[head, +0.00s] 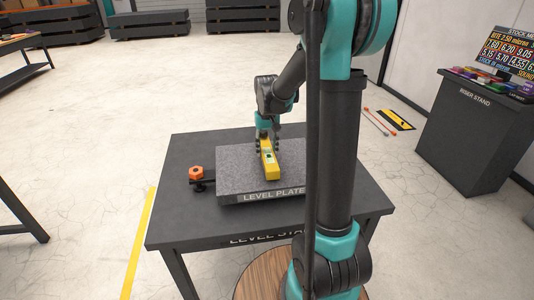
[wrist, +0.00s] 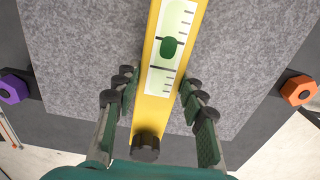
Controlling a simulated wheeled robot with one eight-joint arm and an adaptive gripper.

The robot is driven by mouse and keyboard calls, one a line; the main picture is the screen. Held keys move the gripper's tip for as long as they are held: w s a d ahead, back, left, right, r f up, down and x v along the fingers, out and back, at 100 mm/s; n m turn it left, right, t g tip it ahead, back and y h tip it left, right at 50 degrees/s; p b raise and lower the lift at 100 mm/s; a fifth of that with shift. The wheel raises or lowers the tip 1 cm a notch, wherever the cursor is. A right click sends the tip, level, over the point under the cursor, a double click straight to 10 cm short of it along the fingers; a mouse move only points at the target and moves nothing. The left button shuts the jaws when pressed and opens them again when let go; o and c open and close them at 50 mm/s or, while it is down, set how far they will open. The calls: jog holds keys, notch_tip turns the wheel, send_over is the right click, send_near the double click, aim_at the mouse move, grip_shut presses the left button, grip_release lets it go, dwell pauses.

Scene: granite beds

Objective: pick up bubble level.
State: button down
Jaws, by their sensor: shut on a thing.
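The bubble level is a yellow bar (head: 269,166) over the grey granite plate marked LEVEL PLATE (head: 235,175). In the wrist view, the level (wrist: 153,105) runs from the top edge down between my fingers, with a white scale window, a green bubble and a dark round knob at its near end. My gripper (head: 266,146) is shut on the level, one finger along each long side; the fingers also show in the wrist view (wrist: 158,85). I cannot tell whether the level touches the granite (wrist: 80,50) or is slightly above it.
The plate stands on a dark table (head: 175,220). An orange knob (head: 196,172) is at the plate's left; a purple knob (wrist: 13,88) shows in the wrist view. My arm hides the plate's right part.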

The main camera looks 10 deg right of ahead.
notch_tip(320, 180, up, 18)
jog(key=m, duration=1.8)
send_over(267, 151)
notch_tip(267, 151, down, 10)
jog(key=shift+r, duration=0.2)
jog(key=shift+f, duration=0.1)
jog(key=shift+f, duration=4.5)
jog(key=shift+w+f, duration=0.1)
jog(key=shift+f, duration=0.3)
jog(key=c, duration=0.8)
grip_release()
